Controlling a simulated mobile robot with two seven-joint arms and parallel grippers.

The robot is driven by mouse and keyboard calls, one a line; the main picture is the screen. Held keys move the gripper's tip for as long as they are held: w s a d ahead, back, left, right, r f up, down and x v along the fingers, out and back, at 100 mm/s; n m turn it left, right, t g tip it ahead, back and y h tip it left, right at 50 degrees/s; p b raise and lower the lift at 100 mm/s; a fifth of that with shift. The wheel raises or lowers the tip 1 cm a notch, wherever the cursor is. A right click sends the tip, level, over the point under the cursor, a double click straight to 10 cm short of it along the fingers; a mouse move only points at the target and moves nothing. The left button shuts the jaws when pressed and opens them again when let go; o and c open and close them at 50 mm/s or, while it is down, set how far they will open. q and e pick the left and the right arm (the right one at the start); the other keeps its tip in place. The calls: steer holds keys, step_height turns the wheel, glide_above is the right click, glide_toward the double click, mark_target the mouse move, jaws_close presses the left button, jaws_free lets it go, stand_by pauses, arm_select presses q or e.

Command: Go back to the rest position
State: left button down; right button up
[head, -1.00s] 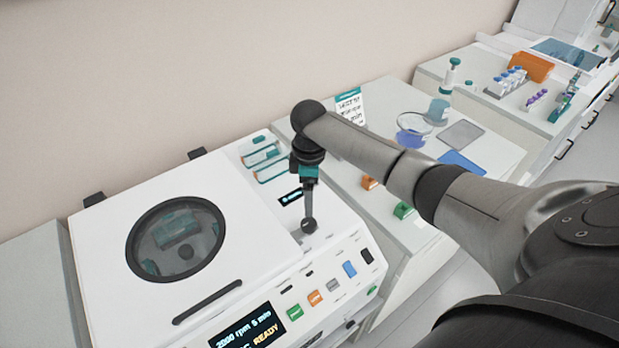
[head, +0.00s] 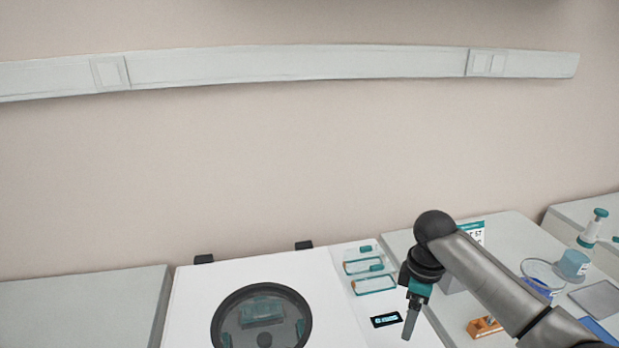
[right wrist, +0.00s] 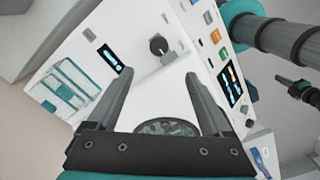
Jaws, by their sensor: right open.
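My right gripper (head: 411,318) hangs over the right part of the white centrifuge (head: 215,290) in the head view, pointing down. In the right wrist view its two fingers (right wrist: 152,108) are spread apart with nothing between them. The centrifuge's lid is down, and its round window (head: 262,322) shows teal parts inside. In the right wrist view a black knob (right wrist: 158,45) and the lit front display (right wrist: 232,86) lie beyond the fingers. My left gripper is not in the head view.
Right of the centrifuge, a bench (head: 500,240) carries an orange block (head: 484,327), a glass dish (head: 543,272) and a grey flat plate (head: 598,299). A bottle with a teal cap (head: 590,228) stands farther right. A rail (head: 300,66) runs along the wall. The left counter (head: 80,305) is bare.

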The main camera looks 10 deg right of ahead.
steer(key=s+a+f+m+t+y, duration=0.1)
steer(key=s+a+f, duration=0.2)
steer(key=s+a, duration=0.3)
steer(key=s+a+f+m, duration=0.1)
steer(key=s+a+f, duration=0.3)
steer(key=s+a, duration=0.15)
steer(key=s+r+m+t, duration=0.35)
steer(key=s+m, duration=0.35)
steer(key=s, duration=0.5)
step_height(320, 180, down, 35)
steer(key=s+g+b, duration=0.2)
steer(key=s+b, duration=0.1)
steer(key=b, duration=0.9)
steer(key=s+d+f+b, duration=0.1)
steer(key=s+f+b, duration=0.4)
steer(key=f, duration=0.6)
steer(key=s+d+f+g+h+b, duration=0.1)
steer(key=s+d+f+b, duration=0.1)
steer(key=s+f+b, duration=0.3)
steer(key=s+f, duration=0.4)
steer(key=f, duration=0.2)
steer(key=shift+s+f, duration=0.25)
steer(key=shift+f, duration=0.05)
